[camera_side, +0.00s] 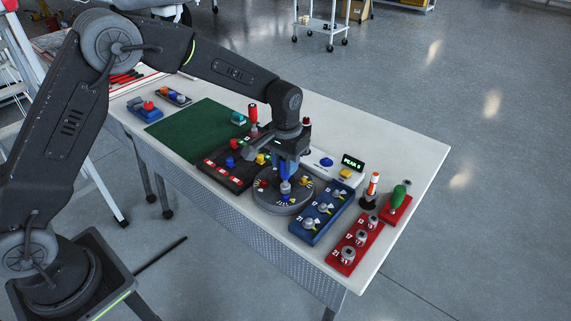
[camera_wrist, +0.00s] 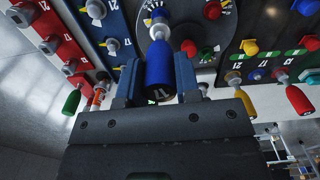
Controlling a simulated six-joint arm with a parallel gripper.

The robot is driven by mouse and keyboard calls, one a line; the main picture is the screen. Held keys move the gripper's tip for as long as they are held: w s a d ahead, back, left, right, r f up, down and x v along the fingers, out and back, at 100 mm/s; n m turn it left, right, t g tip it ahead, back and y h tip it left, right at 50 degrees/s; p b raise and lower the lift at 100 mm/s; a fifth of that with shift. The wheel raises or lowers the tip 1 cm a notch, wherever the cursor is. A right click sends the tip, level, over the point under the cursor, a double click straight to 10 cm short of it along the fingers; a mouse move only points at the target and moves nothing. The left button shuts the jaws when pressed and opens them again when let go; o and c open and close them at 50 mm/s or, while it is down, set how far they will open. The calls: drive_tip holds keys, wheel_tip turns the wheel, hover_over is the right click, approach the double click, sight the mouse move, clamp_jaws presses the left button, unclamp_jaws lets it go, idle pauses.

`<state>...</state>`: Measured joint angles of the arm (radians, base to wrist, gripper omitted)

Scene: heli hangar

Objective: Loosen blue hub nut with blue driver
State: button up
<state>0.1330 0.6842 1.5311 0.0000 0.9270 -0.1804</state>
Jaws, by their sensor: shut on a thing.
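My gripper (camera_side: 288,163) is shut on the blue driver (camera_side: 288,172), which stands upright above the round grey hub (camera_side: 267,201). In the wrist view the two fingers (camera_wrist: 158,82) clasp the driver's blue handle (camera_wrist: 159,68). Its grey socket end (camera_wrist: 158,31) points at the hub disc (camera_wrist: 193,38). A blue nut (camera_wrist: 161,14) shows at the socket's end; whether the socket is fully seated on it I cannot tell. Red and yellow nuts (camera_side: 304,182) also sit on the hub.
A black panel (camera_side: 235,182) with coloured knobs lies left. The green mat (camera_side: 196,127) has free room.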

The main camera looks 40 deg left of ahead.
drive_tip(key=shift+r, duration=0.3)
drive_tip(key=shift+r, duration=1.9)
